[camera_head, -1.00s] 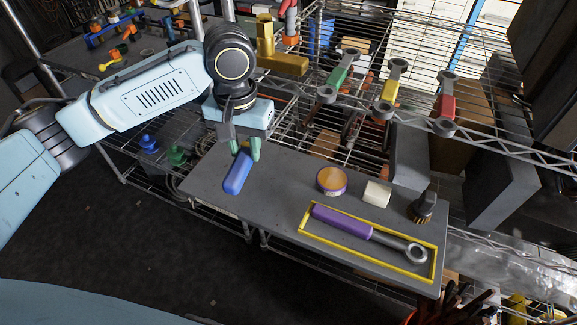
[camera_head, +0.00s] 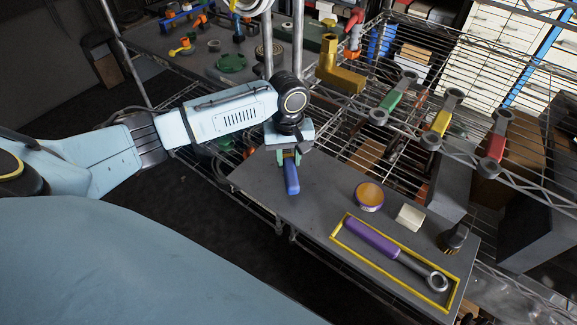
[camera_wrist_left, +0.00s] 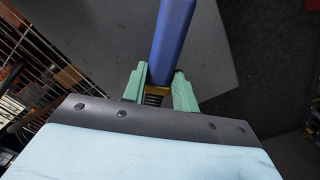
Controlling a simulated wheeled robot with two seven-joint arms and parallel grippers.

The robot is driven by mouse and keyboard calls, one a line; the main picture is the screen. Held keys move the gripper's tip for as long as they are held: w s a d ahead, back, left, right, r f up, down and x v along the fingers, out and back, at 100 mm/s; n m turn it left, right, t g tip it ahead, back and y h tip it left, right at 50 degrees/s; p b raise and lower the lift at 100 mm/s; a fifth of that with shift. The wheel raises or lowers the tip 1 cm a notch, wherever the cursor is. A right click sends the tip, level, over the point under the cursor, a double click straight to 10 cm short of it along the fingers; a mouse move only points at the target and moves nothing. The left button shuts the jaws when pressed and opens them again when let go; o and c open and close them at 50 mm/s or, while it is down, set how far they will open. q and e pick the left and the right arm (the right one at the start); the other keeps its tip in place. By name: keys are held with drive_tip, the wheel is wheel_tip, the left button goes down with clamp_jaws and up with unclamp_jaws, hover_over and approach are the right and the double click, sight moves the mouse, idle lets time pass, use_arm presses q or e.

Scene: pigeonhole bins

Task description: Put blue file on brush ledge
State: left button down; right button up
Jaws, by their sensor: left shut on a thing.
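The blue file (camera_head: 291,178) is a blue-handled tool at the left end of the grey ledge (camera_head: 315,205). My left gripper (camera_head: 289,159) is shut on it. In the left wrist view the blue file (camera_wrist_left: 172,40) sticks out from between the green fingers of the left gripper (camera_wrist_left: 159,88). I cannot tell whether the file touches the ledge or hangs just above it. The brush (camera_head: 454,238), with dark handle and tan bristles, stands at the ledge's right end. My right gripper is not in view.
On the ledge are a purple-handled wrench (camera_head: 372,237) inside a yellow outline (camera_head: 448,305), a round orange-topped tin (camera_head: 369,195) and a white block (camera_head: 409,217). A wire rack behind holds green, yellow and red tools (camera_head: 497,135). The ledge's front left part is bare.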

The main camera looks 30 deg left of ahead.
sight(289, 160)
use_arm(q)
drive_tip(key=shift+f, duration=1.8)
drive_tip(key=shift+f, duration=0.1)
drive_tip(key=c, duration=1.1)
unclamp_jaws()
wheel_tip(289, 160, up, 12)
drive_tip(key=shift+w+a+r+p, duration=0.15)
drive_tip(key=shift+p, duration=0.25)
